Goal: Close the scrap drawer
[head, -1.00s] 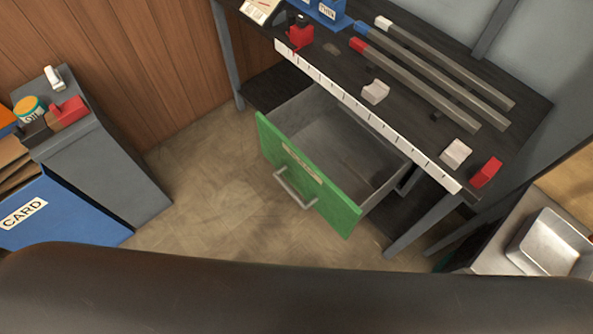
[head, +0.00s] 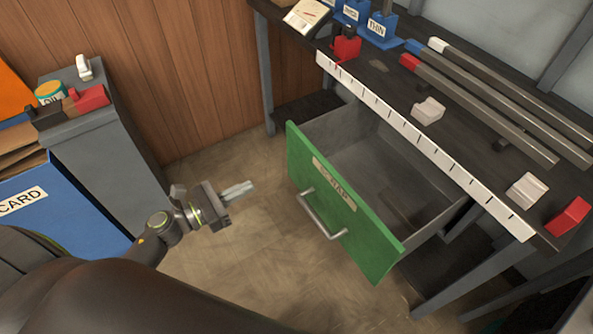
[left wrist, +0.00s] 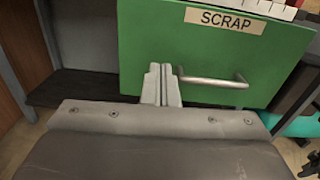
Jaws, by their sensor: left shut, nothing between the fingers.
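The scrap drawer (head: 335,205) is pulled out from under the dark workbench, with its grey inside showing. Its green front carries a label and a metal bar handle (head: 321,214). In the left wrist view the green front (left wrist: 150,35) reads SCRAP and its handle (left wrist: 215,81) lies right of the fingers. My left gripper (head: 248,188) is shut and empty, left of the drawer front and apart from it in the head view. Its shut fingers (left wrist: 161,80) show against the lower left part of the green front in the left wrist view. My right gripper is out of view.
The workbench (head: 480,135) holds long bars, a white ruler strip (head: 420,142), pale blocks and red pieces. A grey cabinet (head: 100,150) and a blue CARD bin (head: 60,215) stand at left. Bare floor lies between them and the drawer.

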